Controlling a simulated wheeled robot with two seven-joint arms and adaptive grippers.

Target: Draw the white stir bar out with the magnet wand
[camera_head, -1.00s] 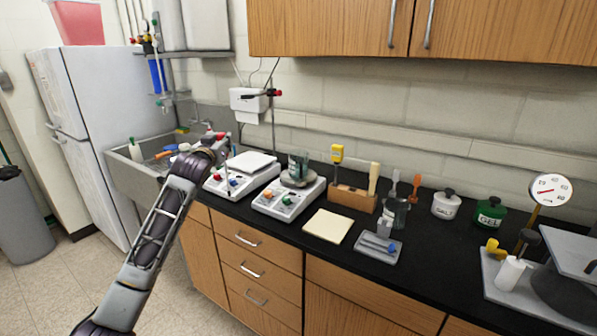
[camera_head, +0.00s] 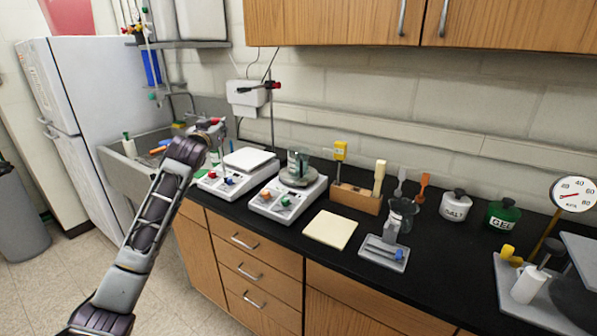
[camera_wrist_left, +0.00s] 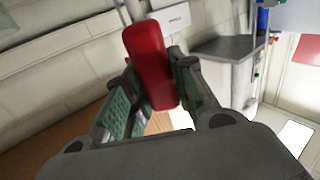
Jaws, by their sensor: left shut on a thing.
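My left gripper (camera_head: 208,130) is shut on a red-handled thing (camera_wrist_left: 148,62), which looks like the magnet wand. The red handle fills the space between the finger pads in the left wrist view. In the head view it is small, and its lower part is hard to make out. The gripper is raised near the sink, left of the balance and apart from the glass beaker. The beaker (camera_head: 298,164) stands on the right-hand white stirrer plate (camera_head: 287,200). I cannot make out the white stir bar. My right gripper is not in view.
A balance (camera_head: 236,176) stands left of the stirrer. A pale pad (camera_head: 330,229), a wooden rack (camera_head: 355,198), a grey tray (camera_head: 376,258) and a glass vessel (camera_head: 403,212) are to the right. A pole with a red clamp (camera_head: 272,86) rises behind the stirrer. Cupboards hang above.

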